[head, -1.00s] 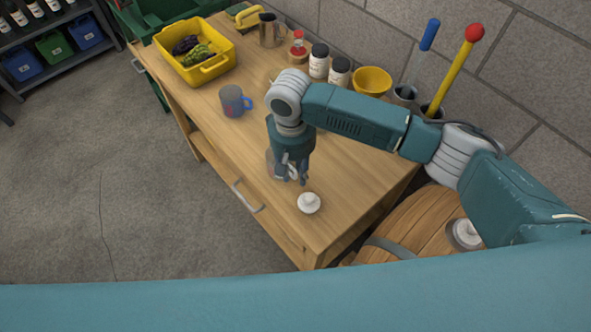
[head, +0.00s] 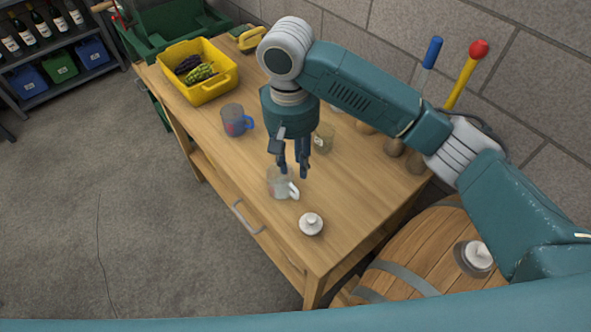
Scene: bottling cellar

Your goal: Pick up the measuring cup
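A clear cup with a white handle (head: 278,184) stands upright near the front edge of the wooden table. A greyish see-through cup with red marks and a blue handle (head: 234,122) stands farther left. I cannot tell for sure which of the two is the measuring cup. My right gripper (head: 293,171) points down just above the clear cup, its fingers apart with nothing between them. Its fingertips overlap the cup's rim in the picture; I cannot tell whether they touch. My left gripper is not in view.
A white knobbed lid (head: 312,225) lies right of the clear cup. A glass jar (head: 323,139) stands behind my gripper. A barrel (head: 424,250) stands beyond the table's right end. My arm hides the back.

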